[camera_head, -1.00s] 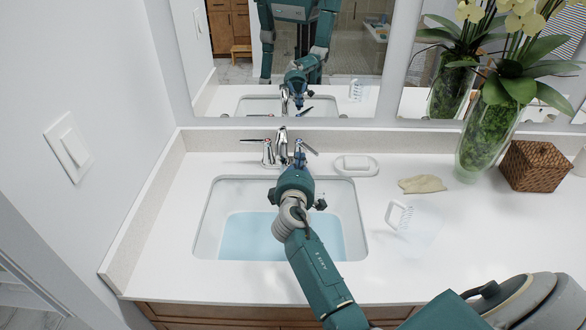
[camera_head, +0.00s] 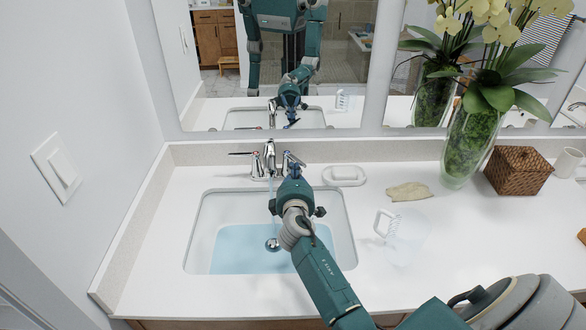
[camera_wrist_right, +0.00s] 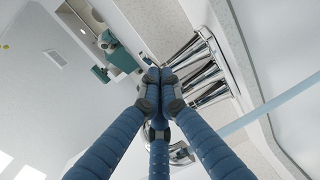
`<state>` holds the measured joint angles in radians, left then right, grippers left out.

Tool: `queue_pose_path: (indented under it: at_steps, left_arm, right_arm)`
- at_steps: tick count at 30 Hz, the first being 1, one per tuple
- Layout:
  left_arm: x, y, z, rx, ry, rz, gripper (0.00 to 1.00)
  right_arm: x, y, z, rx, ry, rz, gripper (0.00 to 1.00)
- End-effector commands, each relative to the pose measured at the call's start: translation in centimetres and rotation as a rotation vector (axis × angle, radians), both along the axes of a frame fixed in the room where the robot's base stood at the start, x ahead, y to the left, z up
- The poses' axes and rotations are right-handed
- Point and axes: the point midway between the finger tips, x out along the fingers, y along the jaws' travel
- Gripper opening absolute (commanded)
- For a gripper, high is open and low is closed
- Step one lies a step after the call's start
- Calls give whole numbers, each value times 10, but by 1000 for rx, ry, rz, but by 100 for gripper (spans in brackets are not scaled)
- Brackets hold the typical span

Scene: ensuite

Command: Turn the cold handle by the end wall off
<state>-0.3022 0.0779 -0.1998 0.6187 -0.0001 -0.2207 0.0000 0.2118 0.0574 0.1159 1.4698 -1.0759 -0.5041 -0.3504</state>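The chrome tap over the sink has a spout (camera_head: 270,158), a left handle (camera_head: 243,154) with a reddish mark, and a right handle (camera_head: 293,159), taken as the cold one. The right handle points out to the right, and a thin stream seems to fall from the spout. My right gripper (camera_head: 295,172) is just in front of the right handle, partly covering its base. In the wrist view its blue fingers (camera_wrist_right: 161,82) meet at the tips. Chrome handle parts (camera_wrist_right: 205,72) lie right beside them; contact is unclear. My left gripper is out of view.
The sink basin (camera_head: 200,225) holds bluish water. The end wall (camera_head: 75,110) stands at left, the mirror (camera_head: 345,100) behind. A soap dish (camera_head: 343,175), tan cloth (camera_head: 409,192), clear jug (camera_head: 405,237), vase (camera_head: 466,150) and woven box (camera_head: 518,170) stand to the right.

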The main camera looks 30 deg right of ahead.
Motion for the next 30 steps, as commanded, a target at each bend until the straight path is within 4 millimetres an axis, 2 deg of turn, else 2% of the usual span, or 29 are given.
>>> queue_pose_path:
  at_steps: [14,22,30]
  left_arm:
    - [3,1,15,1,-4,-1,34]
    - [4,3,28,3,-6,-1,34]
    - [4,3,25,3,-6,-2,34]
  right_arm:
    - [-3,-9,2,-4,2,92,0]
    - [-4,-22,2,1,0,206,0]
    - [-3,-45,-1,-2,0,204,0]
